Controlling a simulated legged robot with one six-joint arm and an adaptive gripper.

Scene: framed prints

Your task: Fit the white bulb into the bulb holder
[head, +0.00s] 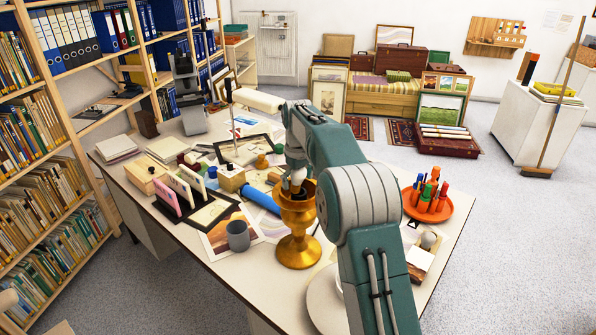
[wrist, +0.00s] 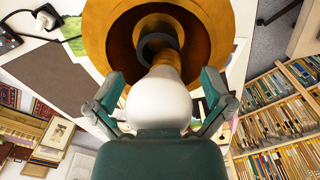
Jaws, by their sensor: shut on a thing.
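The bulb holder (head: 298,246) is a gold goblet-shaped stand, upright on the desk. In the wrist view its wide gold bowl (wrist: 212,28) has a dark ring-shaped socket in the middle. The white bulb (wrist: 158,102) is between the fingers of my gripper (wrist: 163,86), its narrow end pointing at the socket. I cannot tell whether the bulb's end is inside the socket or just short of it. In the head view my gripper (head: 296,183) is at the mouth of the holder, and the bulb is mostly hidden there.
An orange tray (head: 447,207) with several markers is to the right. A white round plate (head: 318,300) is in front, partly behind my arm. Frames and boxes crowd the desk's left.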

